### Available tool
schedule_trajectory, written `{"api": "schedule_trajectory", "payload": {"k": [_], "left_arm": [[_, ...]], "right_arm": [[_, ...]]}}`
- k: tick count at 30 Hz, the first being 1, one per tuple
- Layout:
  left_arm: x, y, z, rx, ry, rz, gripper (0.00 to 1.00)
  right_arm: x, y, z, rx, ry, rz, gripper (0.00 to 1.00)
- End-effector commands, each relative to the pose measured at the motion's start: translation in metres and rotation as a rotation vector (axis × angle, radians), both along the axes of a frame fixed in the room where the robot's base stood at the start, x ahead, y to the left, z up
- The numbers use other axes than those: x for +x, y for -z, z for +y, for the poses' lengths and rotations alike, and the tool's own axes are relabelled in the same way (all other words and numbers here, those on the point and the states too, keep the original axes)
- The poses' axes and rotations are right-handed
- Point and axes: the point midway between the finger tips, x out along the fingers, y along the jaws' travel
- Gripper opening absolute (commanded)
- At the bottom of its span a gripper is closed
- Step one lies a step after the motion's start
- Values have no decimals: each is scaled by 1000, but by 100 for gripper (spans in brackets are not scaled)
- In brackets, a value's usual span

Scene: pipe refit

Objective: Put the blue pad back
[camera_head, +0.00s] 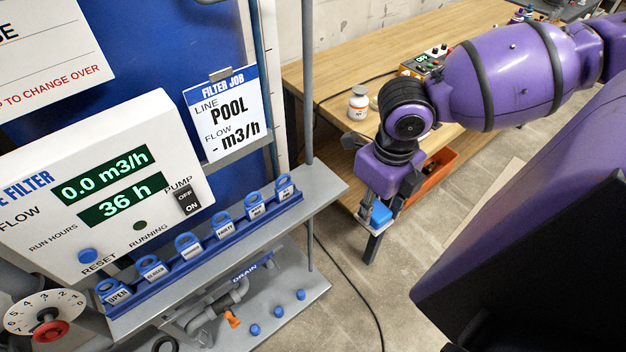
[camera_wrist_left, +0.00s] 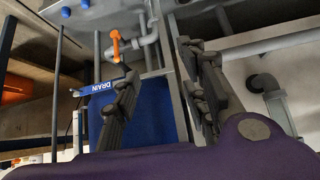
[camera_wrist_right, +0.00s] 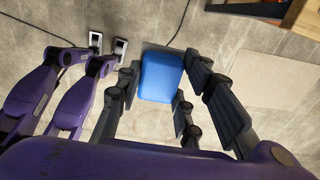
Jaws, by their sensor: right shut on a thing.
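The blue pad (camera_head: 381,214) is a small blue block held in my right gripper (camera_head: 372,240), above the floor just right of the grey shelf. In the right wrist view the pad (camera_wrist_right: 160,78) sits between the two dark fingers of my right gripper (camera_wrist_right: 162,70), which is shut on it. My left gripper (camera_wrist_left: 160,68) shows only in its own wrist view. Its fingers are apart with nothing between them, near the drain pipework. It is outside the head view.
A grey shelf (camera_head: 325,195) carries a blue rack of labelled tags (camera_head: 217,229). Below, a lower shelf (camera_head: 300,312) has blue knobs and an orange valve handle (camera_head: 232,319). A wooden bench (camera_head: 345,55) holds a white jar (camera_head: 358,103). An orange bin (camera_head: 438,168) is beneath it.

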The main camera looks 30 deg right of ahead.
Motion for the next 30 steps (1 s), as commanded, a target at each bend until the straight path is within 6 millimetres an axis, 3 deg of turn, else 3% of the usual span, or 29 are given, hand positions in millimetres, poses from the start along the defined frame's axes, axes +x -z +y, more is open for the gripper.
{"api": "schedule_trajectory", "payload": {"k": [9,21,24,30], "left_arm": [[-13,18,5,9,-4,25,40],[-10,18,6,12,-2,17,40],[-9,17,6,12,-2,16,40],[-7,16,5,12,0,13,40]], "right_arm": [[79,2,9,8,1,-2,14],[180,0,16,5,1,-3,14],[193,3,17,4,1,2,14],[190,21,16,2,1,1,14]]}}
